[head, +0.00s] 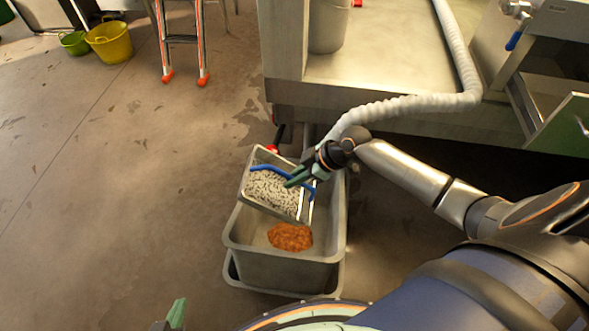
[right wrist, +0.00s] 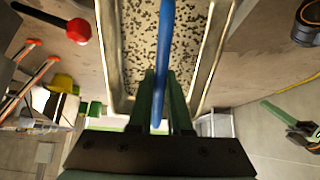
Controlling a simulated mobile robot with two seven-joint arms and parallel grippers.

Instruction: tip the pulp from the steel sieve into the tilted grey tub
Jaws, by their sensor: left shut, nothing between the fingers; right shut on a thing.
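The steel sieve (head: 268,192), a rectangular pan with a speckled perforated floor, hangs tilted over the back of the grey tub (head: 282,270). A blue bar handle (head: 265,168) crosses it. My right gripper (head: 297,178) is shut on this handle; in the right wrist view the handle (right wrist: 165,50) runs between the green fingers (right wrist: 163,105). Orange-brown pulp (head: 290,237) lies in a heap on the tub floor, below the sieve's lower edge. I see no pulp on the visible sieve floor. My left gripper (head: 176,313) shows only its green fingertips at the bottom edge, away from the tub.
Another grey rim (head: 287,294) shows beneath the tub. A steel trailer bed (head: 385,75) with a ribbed white hose (head: 405,105) stands behind. An orange-footed ladder (head: 184,40), a yellow tub (head: 109,42) and a green bowl (head: 74,43) are far left. The floor left of the tub is clear.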

